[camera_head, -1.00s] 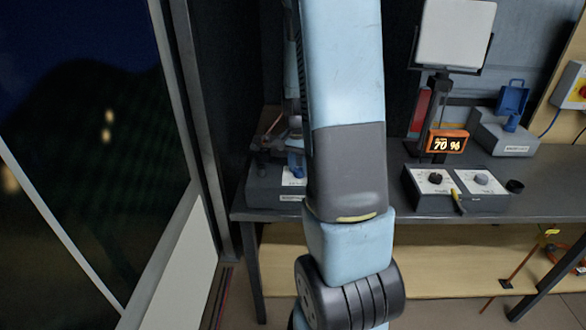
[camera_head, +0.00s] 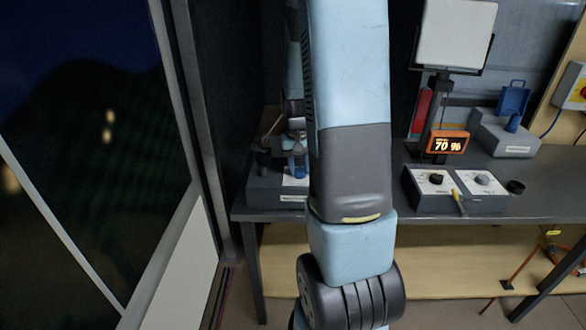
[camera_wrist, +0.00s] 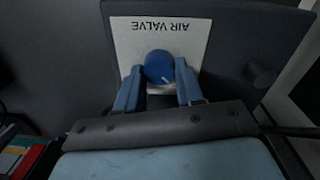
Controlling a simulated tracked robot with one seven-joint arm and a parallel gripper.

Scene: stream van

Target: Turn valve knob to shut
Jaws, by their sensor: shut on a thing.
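The blue valve knob (camera_wrist: 158,66) sits on a white plate (camera_wrist: 128,38) marked "AIR VALVE", upside down in the wrist view. A pale pointer mark shows on the knob, toward the lower right. My gripper (camera_wrist: 159,80) is shut on the knob, with one blue finger on each side. In the head view the grey valve box (camera_head: 262,190) stands at the left end of the bench, and the blue knob (camera_head: 299,172) shows beside my arm. My arm hides the right part of the box there.
A grey box with two dials (camera_head: 460,190) and an orange display reading 70 % (camera_head: 447,142) stand right of my arm on the bench (camera_head: 540,200). A dark cylinder (camera_wrist: 261,73) lies right of the plate in the wrist view. A dark wall is close on the left.

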